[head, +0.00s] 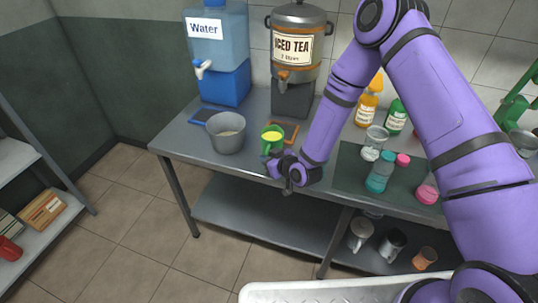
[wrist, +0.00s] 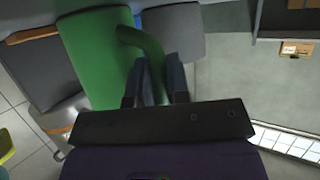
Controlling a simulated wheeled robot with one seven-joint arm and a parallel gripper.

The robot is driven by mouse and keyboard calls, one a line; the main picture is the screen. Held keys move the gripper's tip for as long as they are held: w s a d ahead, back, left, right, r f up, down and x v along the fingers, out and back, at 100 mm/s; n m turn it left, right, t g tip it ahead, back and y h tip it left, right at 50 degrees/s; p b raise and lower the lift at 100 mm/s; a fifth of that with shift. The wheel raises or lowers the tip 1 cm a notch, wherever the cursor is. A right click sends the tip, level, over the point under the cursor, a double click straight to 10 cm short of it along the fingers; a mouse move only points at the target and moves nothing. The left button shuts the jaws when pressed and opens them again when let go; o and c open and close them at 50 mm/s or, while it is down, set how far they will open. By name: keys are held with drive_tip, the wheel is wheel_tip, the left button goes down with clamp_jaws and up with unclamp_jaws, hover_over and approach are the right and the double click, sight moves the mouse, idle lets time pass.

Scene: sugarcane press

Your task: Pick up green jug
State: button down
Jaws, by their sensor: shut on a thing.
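The green jug (head: 272,139) stands near the front edge of the metal table, with something yellow showing in its open top. In the wrist view the green jug (wrist: 97,55) fills the upper left, its curved handle facing my gripper. My gripper (head: 285,170) is in front of the jug at the table's edge. In the wrist view my gripper (wrist: 155,82) has its fingers shut at the jug's handle. I cannot tell whether the jug's base touches the table.
A grey pot (head: 226,133) stands left of the jug. The water dispenser (head: 218,50) and iced tea dispenser (head: 297,45) stand behind. Glasses (head: 378,172) and bottles (head: 395,118) are at the right, beyond my arm. A lower shelf (head: 260,215) is below the table.

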sight(267, 150)
drive_tip(key=shift+r, duration=0.25)
drive_tip(key=shift+r, duration=1.5)
drive_tip(key=s+d+r, duration=0.1)
drive_tip(key=s, duration=1.4)
drive_tip(key=shift+s+d+r, duration=0.25)
drive_tip(key=shift+s+d, duration=0.05)
drive_tip(key=shift+d, duration=0.1)
